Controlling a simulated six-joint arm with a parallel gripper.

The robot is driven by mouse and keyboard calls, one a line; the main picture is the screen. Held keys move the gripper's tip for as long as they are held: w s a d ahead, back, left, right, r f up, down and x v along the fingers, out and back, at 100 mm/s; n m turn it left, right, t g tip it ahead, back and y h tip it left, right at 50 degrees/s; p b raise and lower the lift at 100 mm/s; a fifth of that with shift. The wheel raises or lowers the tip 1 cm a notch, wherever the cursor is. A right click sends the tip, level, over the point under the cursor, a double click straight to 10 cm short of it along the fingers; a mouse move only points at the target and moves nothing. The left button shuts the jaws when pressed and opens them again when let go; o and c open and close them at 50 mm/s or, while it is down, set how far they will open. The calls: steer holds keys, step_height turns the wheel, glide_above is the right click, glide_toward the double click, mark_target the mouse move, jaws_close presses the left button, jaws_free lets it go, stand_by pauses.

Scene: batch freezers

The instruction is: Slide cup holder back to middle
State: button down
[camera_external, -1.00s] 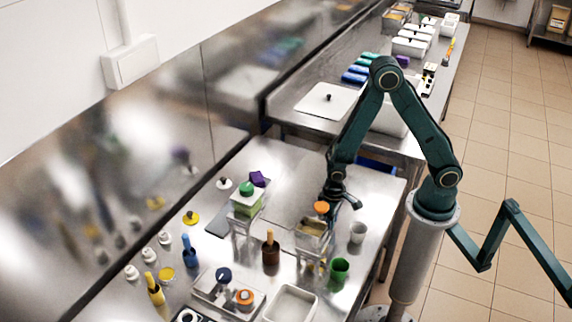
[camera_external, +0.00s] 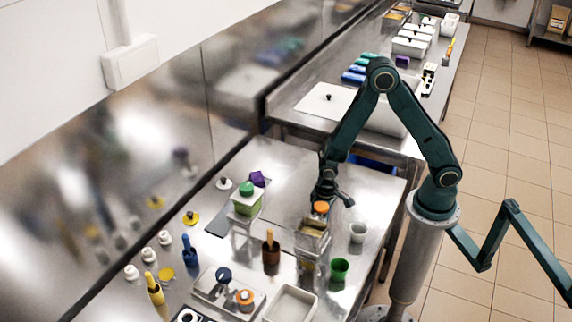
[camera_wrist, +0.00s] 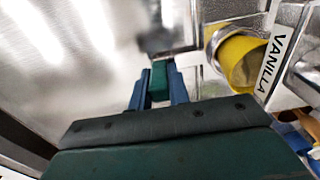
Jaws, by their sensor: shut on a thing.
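My gripper (camera_wrist: 158,87) shows in the wrist view with its two blue fingers shut on a small dark green block (camera_wrist: 159,80). The block looks like a grip on the cup holder, but the holder's body is blurred and I cannot make it out surely. A yellow cup (camera_wrist: 240,62) lies to the right of the fingers in this view, apart from them, beside a VANILLA label (camera_wrist: 279,50). In the external view my gripper (camera_external: 333,198) is low behind the dispenser with the orange knob (camera_external: 320,207); its fingertips and what they hold are too small to tell.
A white cup (camera_external: 358,232) and a green cup (camera_external: 339,269) stand right of the orange-knobbed dispenser. A brown bottle-like item (camera_external: 270,253) stands in front. The steel counter between the dispensers is mostly clear.

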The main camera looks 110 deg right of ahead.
steer(key=w+d, duration=0.6)
steer(key=shift+w+d, duration=0.25)
steer(key=c, duration=1.3)
jaws_free()
steer(key=shift+r, duration=0.1)
step_height(320, 180, up, 14)
steer(key=shift+f, duration=0.15)
steer(key=shift+s+a, duration=0.1)
